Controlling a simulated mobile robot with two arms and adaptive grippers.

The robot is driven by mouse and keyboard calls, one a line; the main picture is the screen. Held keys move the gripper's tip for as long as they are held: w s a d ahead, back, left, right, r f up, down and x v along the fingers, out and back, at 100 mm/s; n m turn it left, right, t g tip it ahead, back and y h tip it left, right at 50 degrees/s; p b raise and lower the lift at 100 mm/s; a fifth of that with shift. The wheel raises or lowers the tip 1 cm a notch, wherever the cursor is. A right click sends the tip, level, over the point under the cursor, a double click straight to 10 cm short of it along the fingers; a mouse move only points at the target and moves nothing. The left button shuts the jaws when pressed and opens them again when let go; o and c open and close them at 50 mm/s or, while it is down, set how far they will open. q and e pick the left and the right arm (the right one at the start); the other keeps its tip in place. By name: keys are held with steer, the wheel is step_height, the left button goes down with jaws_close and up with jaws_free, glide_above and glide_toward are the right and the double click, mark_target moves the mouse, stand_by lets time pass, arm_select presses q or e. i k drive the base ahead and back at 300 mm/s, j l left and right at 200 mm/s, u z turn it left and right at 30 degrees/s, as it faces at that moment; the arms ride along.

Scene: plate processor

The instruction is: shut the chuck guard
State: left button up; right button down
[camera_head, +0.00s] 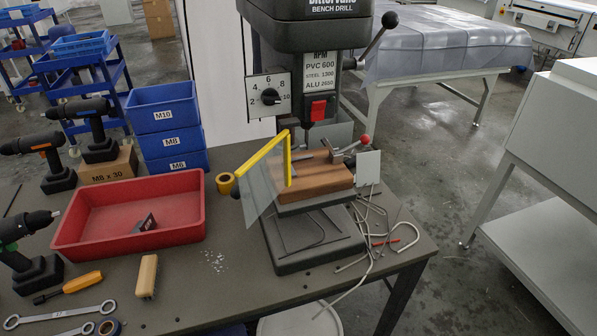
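The chuck guard (260,188) is a clear panel with a yellow edge frame. It stands swung out to the left and front of the bench drill (310,25), angled away from the chuck (306,132), so the chuck is uncovered from the front. A wooden block (322,181) lies on the drill table beneath the chuck, partly behind the guard. A dark round knob (236,191) shows at the guard's left edge. Neither of my grippers is in view.
A red tray (78,232), blue bins (166,112), cordless drills (93,128) and hand tools crowd the bench's left side. Hooked rods (403,237) lie right of the drill base (318,245). A feed lever with a black ball (389,20) sticks out upper right.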

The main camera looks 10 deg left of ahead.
mark_target(238, 192)
steer(key=j+z, duration=0.3)
steer(key=k+j+z, duration=0.15)
steer(key=j+z, duration=0.15)
steer(key=k+j+z, duration=0.15)
steer(key=z, duration=0.15)
steer(key=k+j+z, duration=0.1)
steer(key=k+j, duration=0.2)
steer(key=j, duration=0.2)
steer(key=k+j, duration=0.3)
steer(key=j, duration=0.2)
steer(key=k+j+z, duration=0.15)
steer(key=k+j, duration=0.15)
steer(key=j, duration=0.2)
steer(key=k+l+z, duration=0.1)
steer(key=k+z, duration=0.2)
steer(key=k, duration=0.15)
